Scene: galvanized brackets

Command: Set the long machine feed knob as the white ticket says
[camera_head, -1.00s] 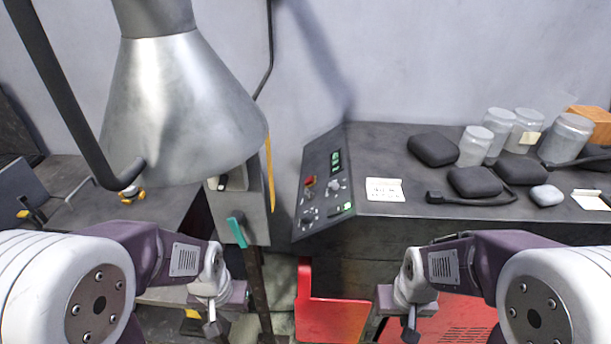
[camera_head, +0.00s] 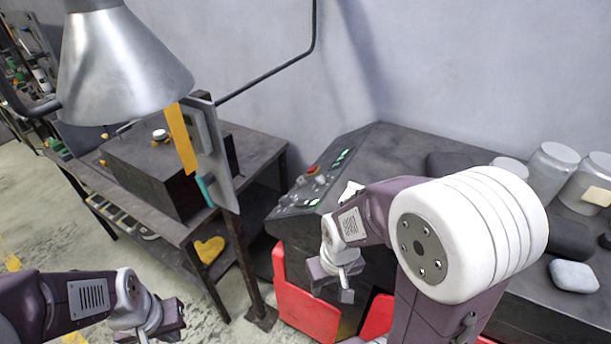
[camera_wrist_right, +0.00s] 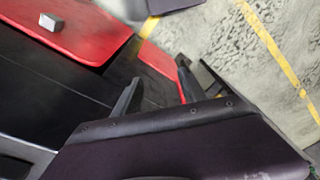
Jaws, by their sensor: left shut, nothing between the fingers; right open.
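The machine's control panel (camera_head: 296,193) shows in the head view, with a red switch (camera_head: 313,169), small knobs and green displays. The knobs are too small to tell how they are set. My left gripper (camera_head: 150,332) is shut and empty at the bottom left, far from the panel.
A silver lamp hood (camera_head: 120,65) hangs at upper left. A post with a yellow strip (camera_head: 181,140) stands left of the panel, before a dark workbench (camera_head: 250,150). Jars (camera_head: 552,170) and dark pads stand on the right. A red part (camera_head: 300,305) is below the panel.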

